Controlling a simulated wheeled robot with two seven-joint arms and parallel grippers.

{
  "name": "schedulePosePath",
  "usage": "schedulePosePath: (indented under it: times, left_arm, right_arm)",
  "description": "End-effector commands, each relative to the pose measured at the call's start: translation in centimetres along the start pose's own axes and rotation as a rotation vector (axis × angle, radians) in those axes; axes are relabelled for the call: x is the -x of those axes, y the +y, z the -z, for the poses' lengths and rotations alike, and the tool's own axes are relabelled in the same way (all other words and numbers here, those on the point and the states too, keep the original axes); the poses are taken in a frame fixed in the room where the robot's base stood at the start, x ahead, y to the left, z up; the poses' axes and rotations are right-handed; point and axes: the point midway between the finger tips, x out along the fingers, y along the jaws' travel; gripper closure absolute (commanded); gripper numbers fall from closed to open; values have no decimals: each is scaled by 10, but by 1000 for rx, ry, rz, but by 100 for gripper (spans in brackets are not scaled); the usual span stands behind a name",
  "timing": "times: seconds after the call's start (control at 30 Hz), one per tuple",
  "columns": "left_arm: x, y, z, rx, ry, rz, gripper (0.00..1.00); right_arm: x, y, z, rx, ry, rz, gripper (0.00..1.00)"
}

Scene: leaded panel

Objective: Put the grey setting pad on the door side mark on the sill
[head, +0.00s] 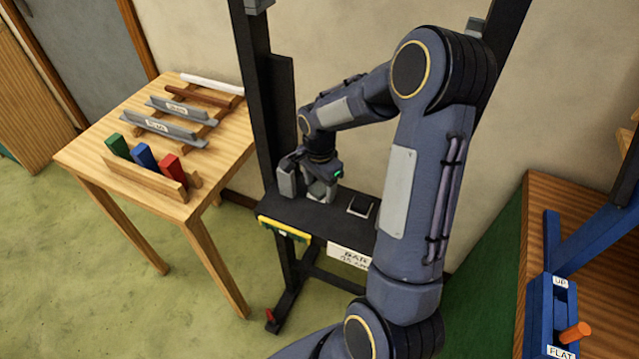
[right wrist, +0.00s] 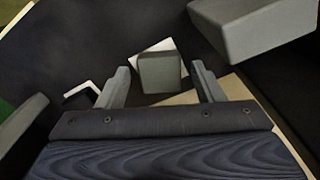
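The grey setting pad (right wrist: 160,73) is a small block between the fingers of my right gripper (head: 307,186) in the right wrist view, with a gap on each side. The gripper is open and low over the door side of the black sill (head: 335,222). The white door side mark (right wrist: 152,48) shows past the pad's edge, partly covered by it. Whether the pad touches the sill is hard to tell. The other white-edged mark (head: 361,207) is bare, to the right in the head view. My left gripper is out of view.
Black uprights (head: 255,90) flank the sill; a yellow level (head: 284,231) and a BAR label (head: 350,256) are along its front. The wooden table (head: 90,155) at left holds bars and green, blue and red pieces. A blue stand with an orange knob (head: 575,333) is at right.

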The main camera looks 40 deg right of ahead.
Motion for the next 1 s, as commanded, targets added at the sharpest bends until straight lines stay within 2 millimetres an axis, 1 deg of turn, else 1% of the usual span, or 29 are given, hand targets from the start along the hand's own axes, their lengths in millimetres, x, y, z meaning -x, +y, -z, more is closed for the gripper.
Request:
schedulePosePath:
  times: [0.23, 0.33, 0.37, 0.47, 0.7, 0.8, 0.9, 1.0]
  left_arm:
    - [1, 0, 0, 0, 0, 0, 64]
    - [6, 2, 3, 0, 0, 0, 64]
    - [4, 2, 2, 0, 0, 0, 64]
    - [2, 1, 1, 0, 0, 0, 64]
    - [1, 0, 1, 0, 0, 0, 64]
    - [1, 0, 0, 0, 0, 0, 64]
    - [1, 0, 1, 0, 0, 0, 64]
    - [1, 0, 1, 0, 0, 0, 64]
  right_arm:
    - [1, 0, 0, 0, 0, 0, 39]
    - [7, 0, 0, 0, 0, 0, 39]
    - [8, -1, 0, 0, 1, 2, 39]
    - [23, -1, 0, 0, 3, 6, 39]
    - [76, -1, 0, 0, 3, 7, 39]
    - [95, -1, 0, 0, 1, 6, 39]
    - [110, -1, 0, 0, 1, 4, 39]
    - [119, 0, 0, 1, 0, 1, 39]
